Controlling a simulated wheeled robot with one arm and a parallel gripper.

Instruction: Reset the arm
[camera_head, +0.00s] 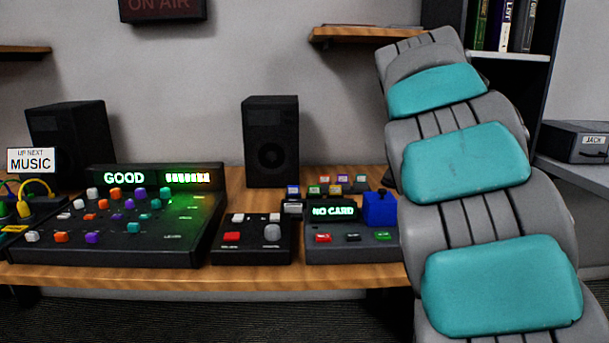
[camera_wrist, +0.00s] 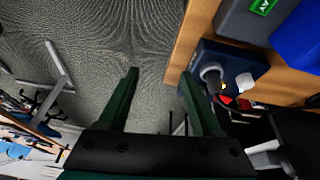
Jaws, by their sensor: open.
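My gripper (camera_wrist: 159,78) shows in the wrist view as two dark green fingers, spread apart with nothing between them. It is over the grey carpet (camera_wrist: 120,35), just beside the edge of the wooden table (camera_wrist: 192,38). In the head view my arm, grey with teal pads, rises along the right side, and the gripper itself is not in sight. The cable-sorting gear stands to the left of the arm: cables (camera_head: 30,190) at the far left edge, a mixing console (camera_head: 120,225) lit "GOOD", and a card box (camera_head: 345,235) lit "NO CARD" with a blue block (camera_head: 380,208).
A small button box (camera_head: 252,240) sits between console and card box. Two black speakers (camera_head: 270,140) stand behind. Chair-like legs (camera_wrist: 60,65) stand on the carpet.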

